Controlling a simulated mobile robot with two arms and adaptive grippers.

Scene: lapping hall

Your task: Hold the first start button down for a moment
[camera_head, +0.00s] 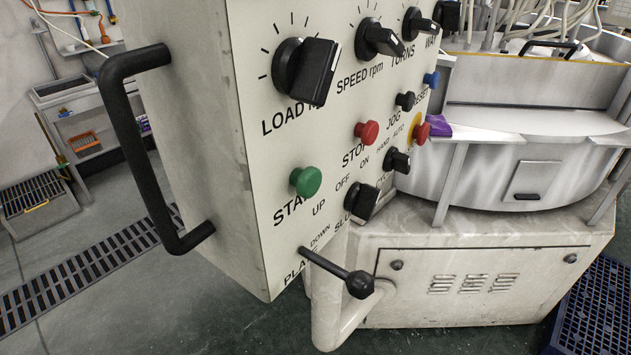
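The start button (306,181) is a green mushroom button on the cream front of a control box (250,120), seen at an angle. The label under it begins "STA", and the button itself covers the rest of the word. It stands out from the panel and nothing touches it. A red stop button (367,132) sits up and to the right of it. Neither of my grippers shows in the head view.
Black knobs (305,70) line the panel's top. A black lever (340,272) sticks out below the green button. A black handle (125,140) juts from the box's left side. A lapping machine (470,260) stands behind at right. Open floor (120,300) lies at left.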

